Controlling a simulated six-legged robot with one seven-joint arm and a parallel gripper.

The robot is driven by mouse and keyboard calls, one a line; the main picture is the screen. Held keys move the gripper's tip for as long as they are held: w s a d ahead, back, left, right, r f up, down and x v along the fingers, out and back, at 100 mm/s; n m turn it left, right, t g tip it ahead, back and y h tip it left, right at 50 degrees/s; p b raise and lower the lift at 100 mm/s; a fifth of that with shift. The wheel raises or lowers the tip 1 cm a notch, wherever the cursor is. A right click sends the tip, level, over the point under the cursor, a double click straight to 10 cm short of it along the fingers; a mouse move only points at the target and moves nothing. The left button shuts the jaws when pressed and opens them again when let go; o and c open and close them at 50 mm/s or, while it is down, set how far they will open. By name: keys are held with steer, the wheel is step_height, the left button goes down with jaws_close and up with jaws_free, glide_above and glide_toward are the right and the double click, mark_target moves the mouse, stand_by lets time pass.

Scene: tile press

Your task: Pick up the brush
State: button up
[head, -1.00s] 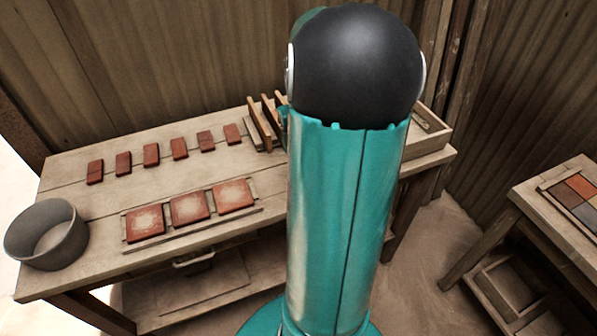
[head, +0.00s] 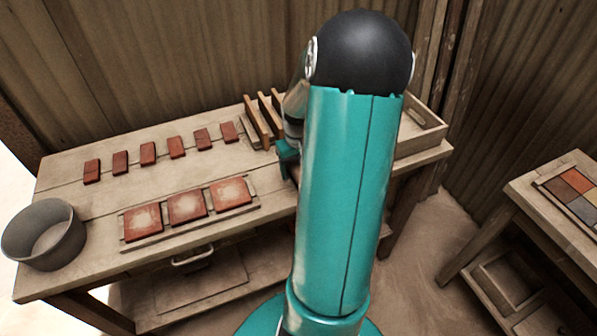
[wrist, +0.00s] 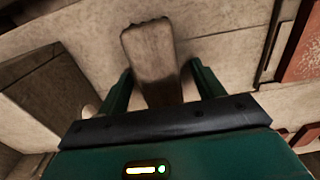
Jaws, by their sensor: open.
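A worn grey-brown block-like piece (wrist: 150,45), which looks like the brush, lies on the bench top in the wrist view. Its far end has a bumpy edge. My gripper (wrist: 160,68) is open, with one green finger on each side of this piece. The near end of the piece is hidden by the gripper body. Whether the fingers touch it I cannot tell. In the head view my arm covers that part of the bench, and the brush does not show; only a little of my gripper (head: 287,150) shows left of the arm.
The wooden bench (head: 105,205) carries a row of small red tiles (head: 148,153), larger pressed tiles in a frame (head: 187,207), a grey bucket (head: 45,235), upright wooden slats (head: 257,122) and an open tray (head: 425,130). A side table (head: 545,200) with coloured tiles stands right.

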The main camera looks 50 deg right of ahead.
mark_target(298, 167)
steer(key=shift+c, duration=0.5)
steer(key=c, duration=1.1)
steer(key=shift+r, duration=0.15)
steer(key=shift+r, duration=0.25)
steer(key=r, duration=0.3)
steer(key=shift+s+a, duration=0.2)
steer(key=shift+s, duration=0.05)
steer(key=a+r, duration=0.1)
steer(key=s+a+r, duration=0.1)
steer(key=r, duration=0.1)
steer(key=s+a+r, duration=0.1)
steer(key=shift+s+r, duration=0.25)
steer(key=shift+r, duration=0.1)
steer(key=s+a+r, duration=0.4)
steer(key=s+a, duration=0.2)
steer(key=a, duration=0.1)
steer(key=shift+s+r, duration=0.15)
steer(key=shift+r, duration=0.1)
